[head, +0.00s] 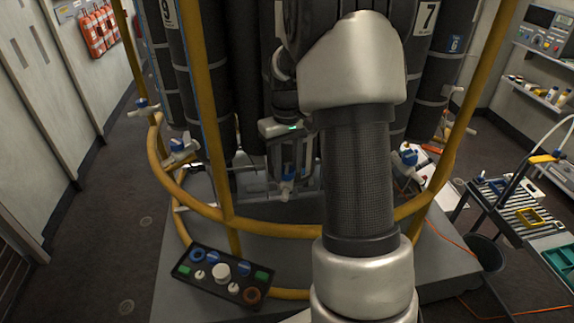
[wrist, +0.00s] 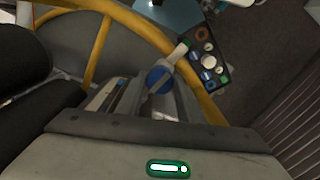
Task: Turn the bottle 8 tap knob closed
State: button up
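A tap with a blue knob (head: 287,186) sits low at the centre of the rosette, between the bottles marked 9 and 7. No number 8 is visible; my arm covers that part. My gripper (head: 289,172) points down at this tap. In the wrist view the blue knob (wrist: 160,79) shows between the two fingers of my gripper (wrist: 158,92), and a white spout reaches up and right. The fingers stand apart on either side of the knob. I cannot tell whether they touch it.
A yellow tubular rail (head: 278,229) rings the black bottles. Other blue-handled taps show at left (head: 181,149) and right (head: 408,156). A button panel (head: 222,272) is in front. A cart (head: 518,205) stands at right. Floor at left is clear.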

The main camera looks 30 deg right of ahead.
jog(key=shift+m, duration=0.3)
jog(key=m, duration=0.7)
jog(key=shift+r+m+p, duration=0.1)
jog(key=shift+m+p, duration=0.3)
jog(key=m+p, duration=0.1)
jog(key=m, duration=0.3)
jog(key=shift+w+m, duration=0.1)
jog(key=shift+m, duration=0.2)
jog(key=shift+m+p, duration=0.4)
jog(key=shift+m, duration=1.3)
jog(key=o, duration=1)
jog(key=shift+o, duration=0.2)
